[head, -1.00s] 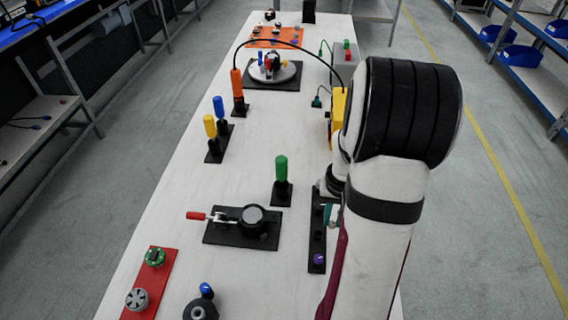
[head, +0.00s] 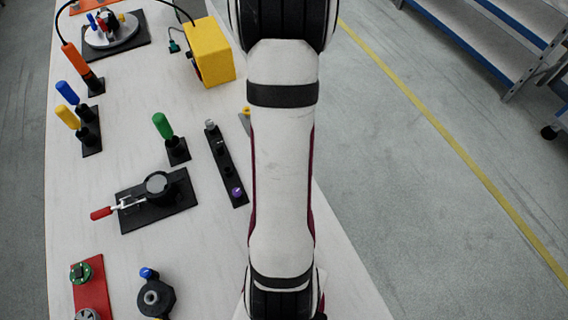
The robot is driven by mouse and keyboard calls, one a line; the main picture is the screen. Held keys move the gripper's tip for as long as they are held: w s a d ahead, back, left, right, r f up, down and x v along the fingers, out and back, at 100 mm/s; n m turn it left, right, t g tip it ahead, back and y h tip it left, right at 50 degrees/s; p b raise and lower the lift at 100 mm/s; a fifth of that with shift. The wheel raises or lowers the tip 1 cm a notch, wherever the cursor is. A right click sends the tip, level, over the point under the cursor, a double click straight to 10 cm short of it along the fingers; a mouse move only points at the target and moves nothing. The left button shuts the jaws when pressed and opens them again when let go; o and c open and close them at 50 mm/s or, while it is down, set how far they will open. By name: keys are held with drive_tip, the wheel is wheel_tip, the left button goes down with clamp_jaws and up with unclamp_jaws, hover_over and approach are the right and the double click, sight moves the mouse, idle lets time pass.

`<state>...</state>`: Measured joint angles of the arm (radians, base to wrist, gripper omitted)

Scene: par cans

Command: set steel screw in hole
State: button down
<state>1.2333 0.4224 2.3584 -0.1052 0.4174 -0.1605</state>
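A narrow black strip (head: 223,157) lies on the white table, just left of my arm. A small grey, steel-looking screw head (head: 210,125) stands at its far end. A purple knob (head: 237,191) sits near its near end. Dark round spots lie between them on the strip; they are too small to tell whether they are open holes. My white and black arm crosses the right of the table. My gripper is not in view. A small yellow piece (head: 245,120) shows at the arm's left edge, mostly hidden behind it.
A green-handled piece (head: 163,127) and a toggle clamp (head: 157,199) with a red handle stand left of the strip. A yellow box (head: 210,52) stands beyond it. Blue, yellow and orange handles line the left side. A red plate (head: 90,285) lies near left.

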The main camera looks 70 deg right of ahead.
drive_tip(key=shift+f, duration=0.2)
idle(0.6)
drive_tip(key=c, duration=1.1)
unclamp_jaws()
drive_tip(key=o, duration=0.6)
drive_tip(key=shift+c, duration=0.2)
